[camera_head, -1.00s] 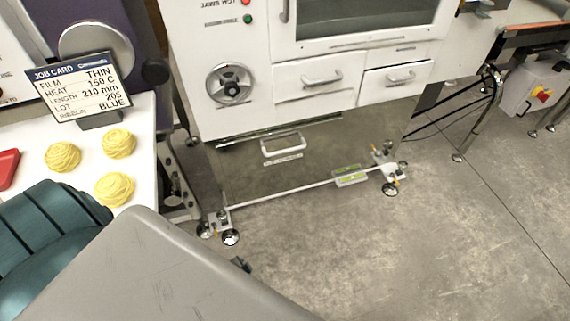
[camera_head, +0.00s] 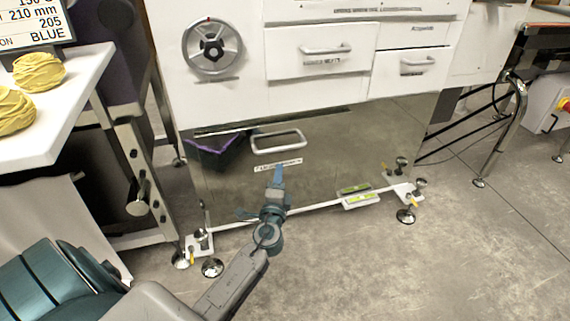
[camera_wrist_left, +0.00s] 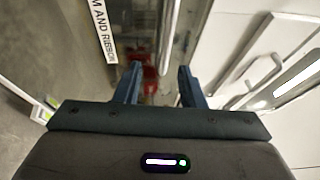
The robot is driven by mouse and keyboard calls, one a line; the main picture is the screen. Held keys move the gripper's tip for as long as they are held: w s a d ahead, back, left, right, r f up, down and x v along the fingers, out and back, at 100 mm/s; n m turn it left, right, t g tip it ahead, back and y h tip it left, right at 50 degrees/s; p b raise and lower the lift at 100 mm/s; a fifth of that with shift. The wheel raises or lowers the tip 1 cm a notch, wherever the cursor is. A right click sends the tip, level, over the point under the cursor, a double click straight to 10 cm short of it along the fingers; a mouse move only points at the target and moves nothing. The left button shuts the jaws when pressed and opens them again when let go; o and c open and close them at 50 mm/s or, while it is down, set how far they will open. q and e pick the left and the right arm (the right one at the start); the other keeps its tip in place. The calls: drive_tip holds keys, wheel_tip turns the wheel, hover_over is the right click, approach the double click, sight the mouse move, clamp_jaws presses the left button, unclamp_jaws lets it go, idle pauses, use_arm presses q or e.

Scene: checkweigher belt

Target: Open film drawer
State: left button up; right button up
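The wide, mirror-like lower drawer (camera_head: 350,140) has a pale loop handle (camera_head: 278,140) near its top. A label strip (camera_head: 278,164) sits under the handle; in the left wrist view the label (camera_wrist_left: 104,30) reads "...M AND RIBBON". The handle (camera_wrist_left: 171,35) shows there as a bright bar beyond the fingers. My left gripper (camera_head: 278,172) is in front of the drawer, just below the handle and over the label's lower edge. Its fingers (camera_wrist_left: 158,82) are apart with nothing between them. The drawer looks shut. My right gripper is not in view.
Two small white drawers with handles (camera_head: 325,48) (camera_head: 412,62) and a handwheel (camera_head: 212,47) are above. A white table (camera_head: 60,120) with yellow coils stands at the left. Levelling feet (camera_head: 212,267) stand on the floor below, which is clear in front.

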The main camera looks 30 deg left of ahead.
sight(283, 148)
use_arm(q)
drive_tip(key=x, duration=0.7)
drive_tip(key=r+x, duration=0.1)
drive_tip(key=x, duration=0.2)
drive_tip(key=shift+w+a, duration=0.2)
drive_tip(key=shift+w, duration=0.1)
drive_tip(key=shift+r, duration=0.1)
drive_tip(key=shift+c, duration=0.5)
clamp_jaws()
